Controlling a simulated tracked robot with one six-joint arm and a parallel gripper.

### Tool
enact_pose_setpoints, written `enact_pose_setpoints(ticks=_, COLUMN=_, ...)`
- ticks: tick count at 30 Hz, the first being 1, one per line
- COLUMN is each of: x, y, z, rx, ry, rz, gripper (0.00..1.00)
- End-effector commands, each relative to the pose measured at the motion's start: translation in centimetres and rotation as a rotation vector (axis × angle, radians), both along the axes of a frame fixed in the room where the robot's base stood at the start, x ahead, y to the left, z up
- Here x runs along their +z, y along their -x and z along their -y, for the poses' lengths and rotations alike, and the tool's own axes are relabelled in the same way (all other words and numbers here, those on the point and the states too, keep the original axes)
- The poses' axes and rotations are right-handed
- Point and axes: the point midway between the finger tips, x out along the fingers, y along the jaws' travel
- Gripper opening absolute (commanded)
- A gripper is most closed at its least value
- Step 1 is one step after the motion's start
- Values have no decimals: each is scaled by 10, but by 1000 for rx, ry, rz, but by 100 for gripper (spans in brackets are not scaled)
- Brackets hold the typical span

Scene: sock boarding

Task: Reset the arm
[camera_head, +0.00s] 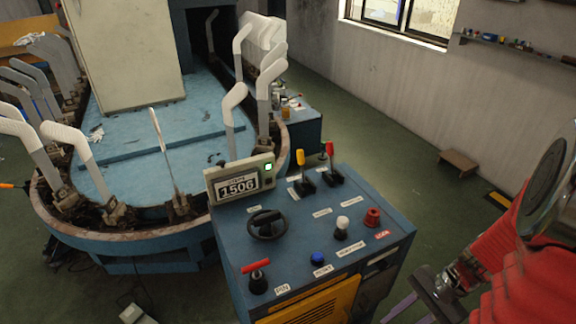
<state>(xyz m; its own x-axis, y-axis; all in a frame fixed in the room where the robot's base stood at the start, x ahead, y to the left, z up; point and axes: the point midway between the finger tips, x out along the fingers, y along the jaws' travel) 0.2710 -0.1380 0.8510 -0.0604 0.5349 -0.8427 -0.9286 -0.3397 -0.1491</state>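My arm, in a red sleeve, comes in at the right edge of the head view. My gripper (412,312) is low at the right, beside the blue control console (388,228) and apart from it. Its two thin purple fingers stand apart with nothing seen between them. Their tips run toward or past the bottom edge, so the ends are partly hidden.

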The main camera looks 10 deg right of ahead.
Motion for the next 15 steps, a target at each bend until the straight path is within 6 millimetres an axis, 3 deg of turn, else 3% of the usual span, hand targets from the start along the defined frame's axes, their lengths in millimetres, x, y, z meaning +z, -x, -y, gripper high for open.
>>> enact_pose_setpoints(ticks=15, x=70, y=-16, z=-15, rx=437, ry=329, rz=202, gripper=28)
